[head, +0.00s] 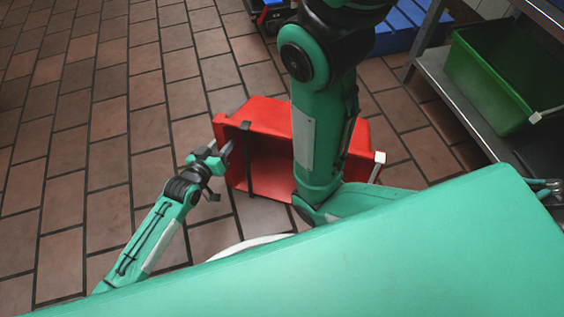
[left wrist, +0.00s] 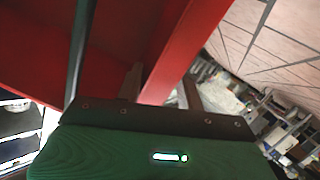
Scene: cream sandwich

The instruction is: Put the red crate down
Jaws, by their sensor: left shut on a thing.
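The red crate (head: 268,113) is in the middle of the head view, over the tiled floor, with its open side facing me. A dark bar crosses its opening, and my own green column hides its middle. My left gripper (head: 222,155) is shut on the crate's left edge. In the left wrist view the red crate wall (left wrist: 174,60) runs between the two fingers (left wrist: 162,88). I cannot tell whether the crate touches the floor. A part that looks like my right gripper (head: 546,187) shows at the right edge, too cut off to judge.
A metal shelf (head: 450,92) with a green crate (head: 497,82) stands at the right. Blue crates (head: 405,28) are at the back. The brick-tiled floor (head: 100,110) is clear to the left. My green base fills the bottom.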

